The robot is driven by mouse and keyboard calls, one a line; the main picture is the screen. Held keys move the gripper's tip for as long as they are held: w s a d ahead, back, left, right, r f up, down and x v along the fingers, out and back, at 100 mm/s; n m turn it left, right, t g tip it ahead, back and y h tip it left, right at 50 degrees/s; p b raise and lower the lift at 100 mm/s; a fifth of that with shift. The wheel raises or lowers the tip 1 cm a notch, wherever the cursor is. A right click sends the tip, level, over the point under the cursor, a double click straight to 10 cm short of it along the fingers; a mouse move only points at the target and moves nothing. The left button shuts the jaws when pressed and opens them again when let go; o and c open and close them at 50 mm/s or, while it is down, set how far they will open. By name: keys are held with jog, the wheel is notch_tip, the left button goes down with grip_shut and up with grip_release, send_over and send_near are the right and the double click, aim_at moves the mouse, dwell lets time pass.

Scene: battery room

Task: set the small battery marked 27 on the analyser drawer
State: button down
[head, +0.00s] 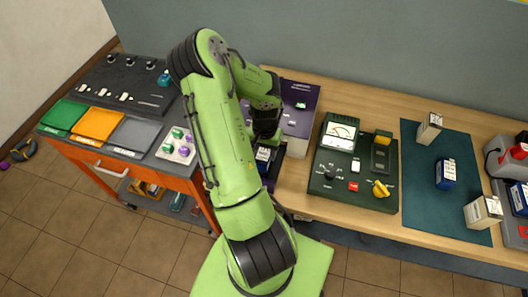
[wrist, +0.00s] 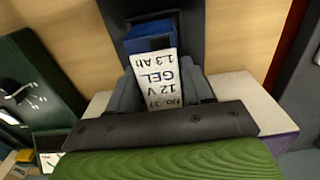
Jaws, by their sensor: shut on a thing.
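My gripper (wrist: 160,88) is shut on a small battery (wrist: 165,75) with a blue case and a white label. The label, upside down in the wrist view, reads 12 V GEL 1.3 Ah; its number looks more like 37 than 27. In the head view the battery (head: 264,154) shows beside my arm, at the front of the purple-and-grey analyser (head: 299,112). The dark drawer (head: 272,174) lies below it, partly hidden by my arm; it also shows behind the battery in the wrist view (wrist: 192,38). I cannot tell whether the battery touches the drawer.
A green tester (head: 325,183) with a meter and yellow knob stands right of the analyser. A teal mat (head: 424,205) holds a blue battery (head: 445,174) and two pale ones. Red-and-grey equipment (head: 511,168) is at the far right. An orange cart (head: 165,179) stands left.

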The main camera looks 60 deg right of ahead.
jog(key=shift+f, duration=0.55)
jog(key=shift+w+f, duration=0.1)
jog(key=shift+f+b, duration=0.15)
jog(key=shift+b, duration=0.2)
jog(key=shift+c, duration=2.3)
grip_release()
